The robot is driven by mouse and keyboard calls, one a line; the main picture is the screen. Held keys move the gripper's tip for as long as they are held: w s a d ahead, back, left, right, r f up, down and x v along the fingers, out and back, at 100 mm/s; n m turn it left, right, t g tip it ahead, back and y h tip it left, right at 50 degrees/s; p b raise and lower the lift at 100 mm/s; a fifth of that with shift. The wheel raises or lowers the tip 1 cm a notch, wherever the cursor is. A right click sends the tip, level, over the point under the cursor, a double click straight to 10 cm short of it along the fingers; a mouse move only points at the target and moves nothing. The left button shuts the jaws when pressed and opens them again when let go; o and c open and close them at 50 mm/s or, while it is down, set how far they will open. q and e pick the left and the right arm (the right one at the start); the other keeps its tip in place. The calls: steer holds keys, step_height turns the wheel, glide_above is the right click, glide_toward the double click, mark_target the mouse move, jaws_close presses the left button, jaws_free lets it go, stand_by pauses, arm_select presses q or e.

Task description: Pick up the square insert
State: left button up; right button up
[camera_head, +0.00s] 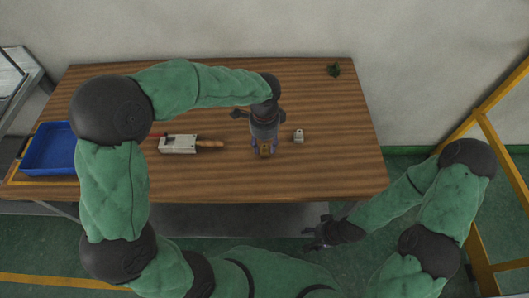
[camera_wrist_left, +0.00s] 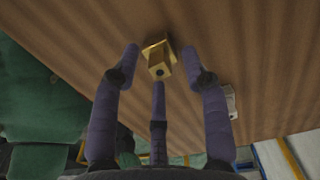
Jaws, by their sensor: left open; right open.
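A brass-coloured square block, likely the square insert (camera_head: 265,150), stands on the wooden table (camera_head: 330,172). In the left wrist view the insert (camera_wrist_left: 158,56) shows a wider square base, a narrower block and a dark hole in its near face. My left gripper (camera_head: 264,143) is over it, pointing down. In the left wrist view its purple fingers (camera_wrist_left: 160,66) are spread, two flanking the insert and one nearer the camera. Contact cannot be told. My right gripper (camera_head: 316,238) is open and empty, below the table's front edge.
A small pale metal block (camera_head: 298,136) lies right of the insert, also in the left wrist view (camera_wrist_left: 230,102). A metal tool with a wooden handle (camera_head: 180,144) lies left. A blue tray (camera_head: 50,150) is far left; a small green object (camera_head: 334,70) is back right.

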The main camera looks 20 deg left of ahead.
arm_select(q)
steer(key=shift+f, duration=0.35)
steer(key=shift+r, duration=0.1)
jaws_close()
